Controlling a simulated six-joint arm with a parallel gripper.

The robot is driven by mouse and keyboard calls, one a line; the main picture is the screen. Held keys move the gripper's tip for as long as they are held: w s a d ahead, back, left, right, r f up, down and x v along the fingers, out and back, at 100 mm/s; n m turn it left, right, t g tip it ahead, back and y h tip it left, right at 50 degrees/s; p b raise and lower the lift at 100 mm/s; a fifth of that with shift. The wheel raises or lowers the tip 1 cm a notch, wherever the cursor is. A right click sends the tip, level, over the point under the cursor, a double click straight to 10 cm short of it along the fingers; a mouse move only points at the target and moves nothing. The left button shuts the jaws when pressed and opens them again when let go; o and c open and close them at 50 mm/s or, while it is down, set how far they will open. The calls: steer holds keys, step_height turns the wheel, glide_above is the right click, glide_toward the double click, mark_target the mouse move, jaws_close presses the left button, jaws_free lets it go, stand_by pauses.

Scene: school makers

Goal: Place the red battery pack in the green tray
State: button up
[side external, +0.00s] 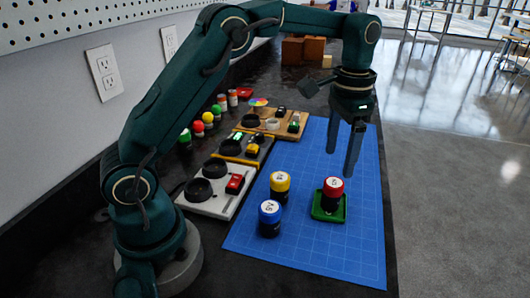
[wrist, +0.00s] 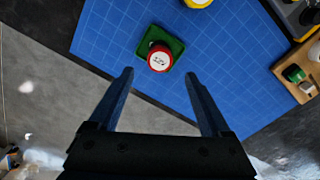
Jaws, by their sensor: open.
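The red battery pack (side external: 333,192), a dark cylinder with a red top and white label, stands upright in the small green tray (side external: 327,216) on the blue mat. In the wrist view the red battery pack (wrist: 159,58) is over the green tray (wrist: 177,46), ahead of the fingertips. My gripper (side external: 352,160) hangs above and a little behind the pack, apart from it. In the wrist view my gripper (wrist: 160,80) is open with nothing between its fingers.
A yellow-topped pack (side external: 279,185) and a blue-topped pack (side external: 269,217) stand on the blue mat (side external: 335,262) to the left. Boards with black round holders (side external: 215,168) lie beyond the mat's left edge. The mat's right side is clear.

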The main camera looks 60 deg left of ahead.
mark_target(333, 183)
step_height(333, 183, up, 2)
steer(key=shift+r, duration=0.2)
steer(key=s+r+n+t, duration=0.25)
steer(key=s+r, duration=0.35)
steer(key=s, duration=0.4)
steer(key=s+f+t, duration=0.3)
steer(key=s+f, duration=0.2)
steer(key=s, duration=0.4)
steer(key=shift+d, duration=0.35)
steer(key=shift+s+n, duration=0.1)
steer(key=shift+n, duration=0.15)
